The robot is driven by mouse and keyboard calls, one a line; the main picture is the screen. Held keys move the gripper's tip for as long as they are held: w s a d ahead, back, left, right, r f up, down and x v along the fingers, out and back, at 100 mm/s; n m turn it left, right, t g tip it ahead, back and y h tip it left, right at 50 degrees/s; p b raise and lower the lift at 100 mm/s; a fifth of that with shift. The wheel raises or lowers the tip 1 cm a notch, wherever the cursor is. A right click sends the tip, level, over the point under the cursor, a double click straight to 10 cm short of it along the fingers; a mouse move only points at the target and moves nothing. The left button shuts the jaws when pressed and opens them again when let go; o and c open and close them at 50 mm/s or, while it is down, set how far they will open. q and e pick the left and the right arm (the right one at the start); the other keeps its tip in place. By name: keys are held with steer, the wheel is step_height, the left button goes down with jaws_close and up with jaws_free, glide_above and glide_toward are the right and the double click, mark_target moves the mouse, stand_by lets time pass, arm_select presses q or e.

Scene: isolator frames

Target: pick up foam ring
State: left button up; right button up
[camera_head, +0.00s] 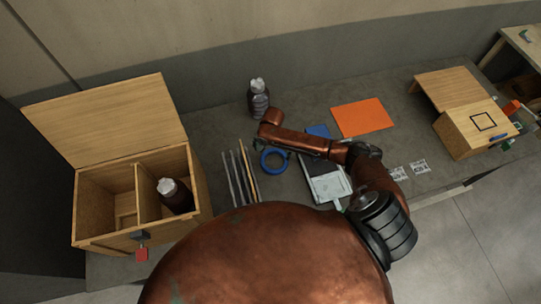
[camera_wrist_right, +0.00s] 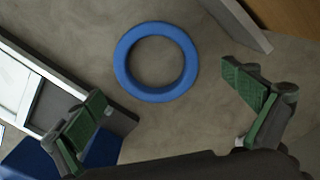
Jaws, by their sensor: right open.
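The foam ring is a blue ring (camera_head: 264,162) lying flat on the grey table in the head view, right of several thin rods. In the right wrist view the whole ring (camera_wrist_right: 155,95) shows at upper middle, with bare table through its hole. My right gripper (camera_wrist_right: 165,88) is open and empty, its two green-padded fingers wide apart on either side of the ring and apart from it. In the head view the right wrist is just above the ring, and the right gripper (camera_head: 274,147) is mostly hidden under it. My left gripper is not in view.
Thin rods (camera_head: 240,175) lie left of the ring, and a white-and-grey device (camera_head: 328,187) lies right of it. A dark bottle (camera_head: 259,103) stands behind. A lidded wooden box (camera_head: 105,245) holding another bottle stands left; an orange sheet (camera_head: 362,118) lies right.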

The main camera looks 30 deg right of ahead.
mark_target(268, 152)
steer(key=shift+s+d+f, duration=0.1)
steer(key=shift+s+f, duration=0.1)
steer(key=shift+f, duration=0.75)
step_height(268, 152, down, 2)
steer(key=shift+s+f, duration=0.15)
step_height(268, 152, down, 3)
steer(key=shift+s+r+b, duration=0.1)
steer(key=shift+r+b, duration=0.1)
steer(key=shift+b, duration=0.15)
steer(key=shift+f, duration=0.1)
steer(key=c, duration=0.5)
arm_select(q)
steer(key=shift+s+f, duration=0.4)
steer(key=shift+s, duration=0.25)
arm_select(e)
steer(key=c, duration=0.3)
